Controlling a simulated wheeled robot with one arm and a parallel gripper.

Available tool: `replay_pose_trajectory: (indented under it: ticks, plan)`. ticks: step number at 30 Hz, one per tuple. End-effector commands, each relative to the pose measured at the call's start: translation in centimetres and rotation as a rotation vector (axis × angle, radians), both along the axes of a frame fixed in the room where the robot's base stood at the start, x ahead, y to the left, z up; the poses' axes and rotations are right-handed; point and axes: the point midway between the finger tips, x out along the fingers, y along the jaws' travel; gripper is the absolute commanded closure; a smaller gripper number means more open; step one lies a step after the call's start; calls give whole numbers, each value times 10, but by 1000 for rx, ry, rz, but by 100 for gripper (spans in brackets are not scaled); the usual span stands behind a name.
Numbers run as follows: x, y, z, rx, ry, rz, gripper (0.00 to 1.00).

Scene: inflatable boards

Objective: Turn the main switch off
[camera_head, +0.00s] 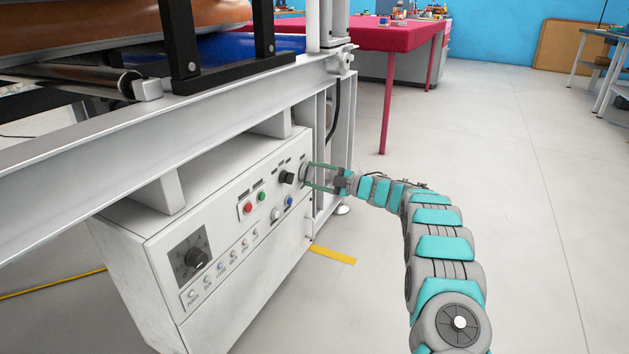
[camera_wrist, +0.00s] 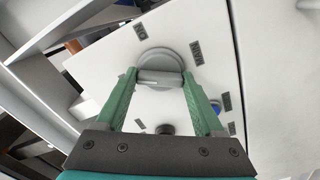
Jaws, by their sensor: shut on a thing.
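The main switch is a round grey knob with a raised bar handle (camera_wrist: 160,77) on the front of a white control box. A label beside it appears to read MAIN. The bar lies across the wrist picture between the two green fingertips of my gripper (camera_wrist: 160,82), which is shut on it. In the head view my gripper (camera_head: 314,177) reaches the upper right end of the control box (camera_head: 215,270) from the right. The switch (camera_head: 304,173) is partly hidden there by the fingers.
Near the switch are a black knob (camera_head: 287,178), a red button (camera_head: 248,208), a green button (camera_head: 262,196) and a blue button (camera_head: 290,201). A large black dial (camera_head: 196,257) is at the box's left end. A metal frame (camera_head: 120,135) overhangs the box. The floor to the right is clear.

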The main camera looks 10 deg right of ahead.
Motion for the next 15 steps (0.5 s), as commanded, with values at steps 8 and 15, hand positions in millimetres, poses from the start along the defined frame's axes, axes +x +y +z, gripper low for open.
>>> replay_pose_trajectory:
  ticks: [8, 15]
  plan:
    - [0, -1, -3, -146, -197, 0, 86]
    - [0, 0, -2, -242, -328, 0, 86]
